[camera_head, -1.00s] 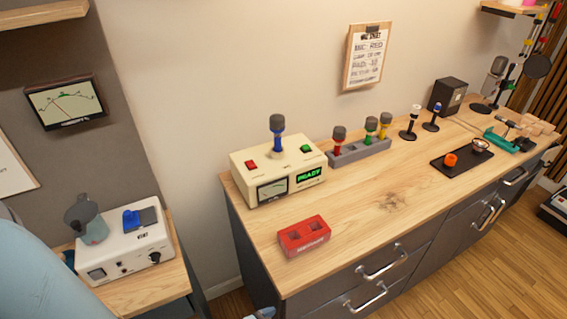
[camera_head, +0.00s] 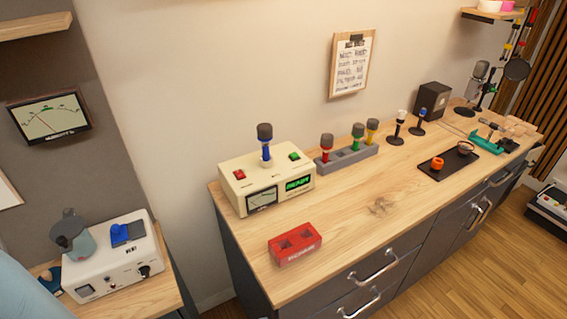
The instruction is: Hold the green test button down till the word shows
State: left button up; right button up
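The green test button (camera_head: 294,157) sits on the top right of a cream tester box (camera_head: 231,183) at the left end of the wooden counter. Nothing touches the button. A red button (camera_head: 239,174) is on the top left of the box. A microphone with a blue band (camera_head: 265,144) stands upright on top, between the buttons. The front has a dial meter (camera_head: 262,199) and a small display (camera_head: 298,183) with green lit letters that seem to read READY. Neither gripper is in view.
A red two-hole block (camera_head: 295,244) lies in front of the tester. A grey rack (camera_head: 347,158) with several microphones stands to its right. A white device (camera_head: 112,262) with a jug is at lower left. The counter's middle is clear.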

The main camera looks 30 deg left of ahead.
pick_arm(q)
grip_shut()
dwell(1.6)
